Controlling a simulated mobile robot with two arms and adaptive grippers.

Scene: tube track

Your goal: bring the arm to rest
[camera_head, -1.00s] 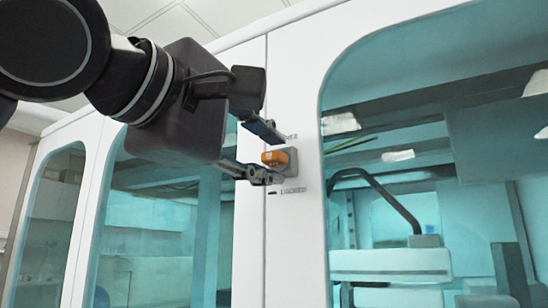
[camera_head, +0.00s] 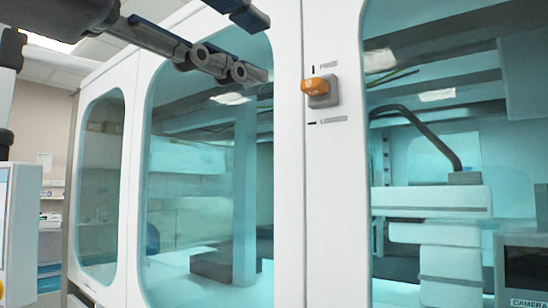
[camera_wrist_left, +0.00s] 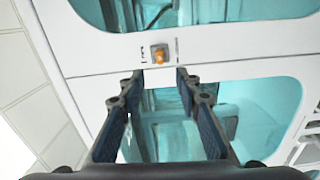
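An orange knob (camera_head: 318,87) on a grey base sits on the white post of a glazed cabinet. It looks turned roughly sideways. A mark with small lettering is above it, and another is below it. My left gripper (camera_head: 258,45) is at the top of the head view, up and left of the knob and apart from it. Its two fingers are spread with nothing between them. In the left wrist view the open fingers (camera_wrist_left: 160,82) point towards the cabinet, with the orange knob (camera_wrist_left: 160,54) beyond their tips. My right gripper is not in view.
The white cabinet frame (camera_head: 288,200) with teal windows fills most of the head view. Behind the right window are a dark curved tube (camera_head: 430,135) and white equipment (camera_head: 430,200). A screen marked CAMERA (camera_head: 525,275) is at the lower right.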

